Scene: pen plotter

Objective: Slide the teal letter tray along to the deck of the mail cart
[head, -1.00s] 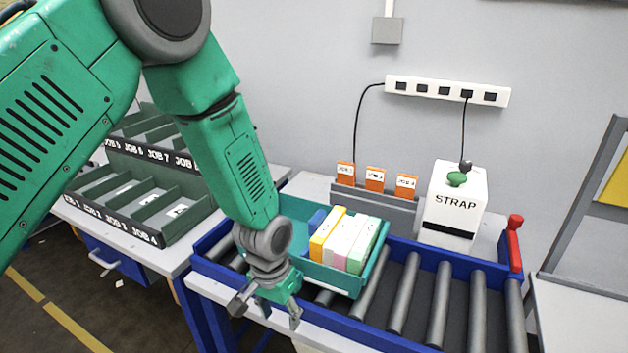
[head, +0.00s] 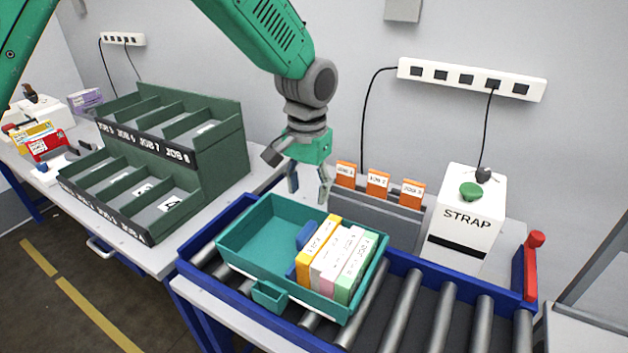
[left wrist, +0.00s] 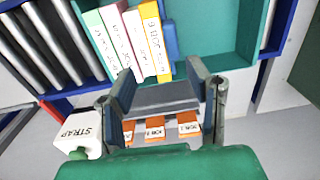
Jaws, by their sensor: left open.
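The teal letter tray (head: 262,243) sits on the roller conveyor, with yellow, white, pink and green bundles (head: 335,262) standing in its right part and a small blue block (head: 306,234) beside them. A small teal handle (head: 270,294) sticks out from its near side. My left gripper (head: 308,192) is open and empty, above and behind the tray's far wall. In the left wrist view its fingers (left wrist: 166,95) are spread, with the tray (left wrist: 222,35) beyond them. My right gripper is not in view. No mail cart deck can be made out for certain.
The conveyor's rollers (head: 402,305) are bare right of the tray, up to a red lever (head: 531,265). A white STRAP box (head: 466,220) and orange cards (head: 378,184) stand behind the conveyor. A dark green sorter (head: 203,150) stands at left.

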